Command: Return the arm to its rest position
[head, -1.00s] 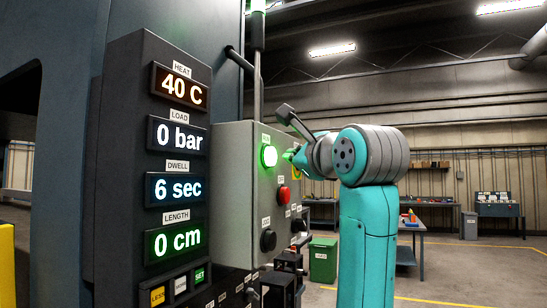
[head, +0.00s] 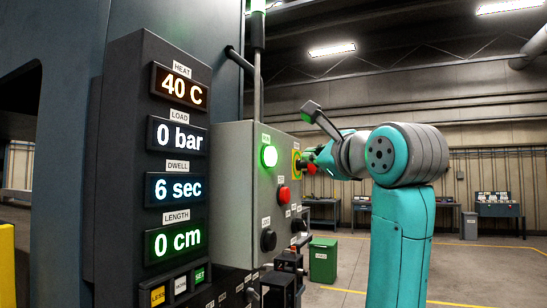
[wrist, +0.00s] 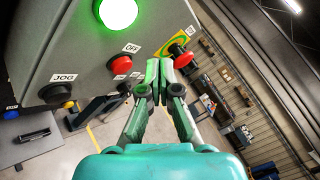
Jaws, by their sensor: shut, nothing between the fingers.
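My arm (head: 400,240) is teal and grey and stands to the right of the press's grey control box (head: 232,190). My gripper (head: 308,153) is shut and empty, a little off the box's button face. In the wrist view my gripper (wrist: 160,70) shows its two fingers together, with the red mushroom button (wrist: 183,60) on its yellow plate just to their right. That red button (head: 311,169) also shows in the head view, just below the fingertips. I cannot tell the exact gap between them.
The box carries a lit green button (head: 269,156), a red OFF button (head: 283,194) and a black JOG knob (head: 268,240). The display column (head: 150,120) reads 40 C, 0 bar, 6 sec, 0 cm. A green bin (head: 323,260) stands behind. Open floor lies to the right.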

